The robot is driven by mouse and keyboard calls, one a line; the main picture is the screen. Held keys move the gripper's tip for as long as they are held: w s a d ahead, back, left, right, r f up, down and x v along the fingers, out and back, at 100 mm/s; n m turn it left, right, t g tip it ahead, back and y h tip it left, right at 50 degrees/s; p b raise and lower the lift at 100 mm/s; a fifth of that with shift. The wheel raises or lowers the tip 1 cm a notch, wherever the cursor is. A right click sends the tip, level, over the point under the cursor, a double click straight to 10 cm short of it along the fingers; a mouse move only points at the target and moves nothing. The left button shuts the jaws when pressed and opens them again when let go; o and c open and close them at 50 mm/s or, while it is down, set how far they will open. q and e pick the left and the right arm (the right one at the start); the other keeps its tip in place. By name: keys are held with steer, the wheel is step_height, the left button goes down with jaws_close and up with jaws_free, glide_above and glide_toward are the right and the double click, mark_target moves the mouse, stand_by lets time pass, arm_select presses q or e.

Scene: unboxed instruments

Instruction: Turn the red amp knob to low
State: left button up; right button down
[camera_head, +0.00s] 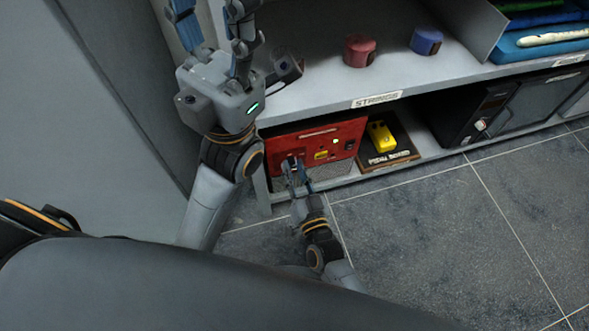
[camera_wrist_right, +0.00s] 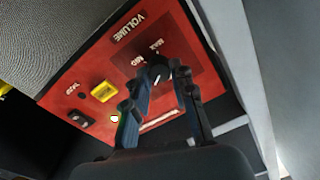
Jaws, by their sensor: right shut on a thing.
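The red amp (camera_head: 338,131) stands on the low shelf in the head view, and its red panel (camera_wrist_right: 85,82) fills much of the right wrist view. Its dark round knob (camera_wrist_right: 160,71) has a white pointer mark and sits below an upside-down VOLUME label. My right gripper (camera_wrist_right: 167,80) is shut on the knob, one finger on each side. In the head view my right gripper (camera_head: 292,164) reaches the amp's left part and hides the knob. My left gripper (camera_head: 213,22) is raised at the upper left, fingers spread, empty and away from the amp.
A yellow pedal (camera_head: 381,136) sits on a dark pedal board (camera_head: 400,155) right of the amp. A black amp (camera_head: 470,115) stands farther right. A red cylinder (camera_head: 360,51) and a blue one (camera_head: 427,41) stand on the shelf above, labelled STRINGS. The tiled floor (camera_head: 430,230) is clear.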

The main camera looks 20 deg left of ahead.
steer(key=shift+m, duration=1.2)
steer(key=c, duration=1.1)
jaws_free()
step_height(320, 180, up, 10)
steer(key=shift+f, duration=0.1)
